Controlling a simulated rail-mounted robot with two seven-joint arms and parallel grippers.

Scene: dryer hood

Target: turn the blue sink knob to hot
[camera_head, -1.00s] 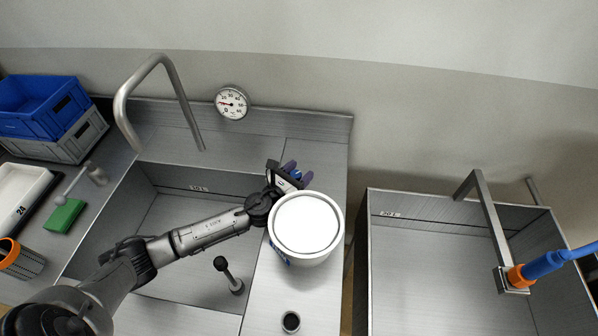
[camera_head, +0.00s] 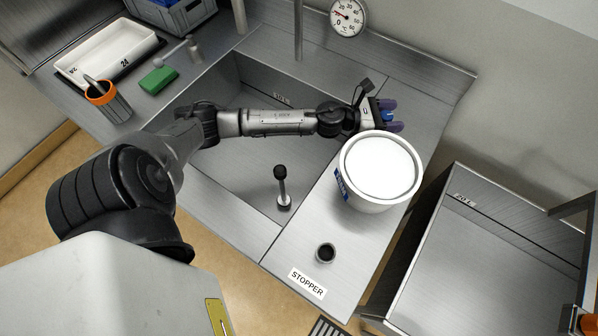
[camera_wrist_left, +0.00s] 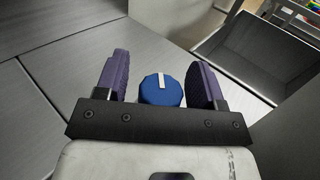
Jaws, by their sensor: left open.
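The blue sink knob (camera_wrist_left: 161,89) is a round blue dial with a white pointer mark, set on the steel counter. In the left wrist view it sits between the two purple fingers of my left gripper (camera_wrist_left: 158,82), with a gap on each side. The gripper is open around it. In the head view my left gripper (camera_head: 388,114) reaches over the sink to the counter behind the white bucket. There, only a small part of the blue knob (camera_head: 387,115) shows between the fingers. My right gripper is not in view.
A white lidded bucket (camera_head: 371,192) stands close in front of the left gripper. A dial thermometer (camera_head: 347,17) hangs on the wall. A second steel basin (camera_head: 480,270) stands at right.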

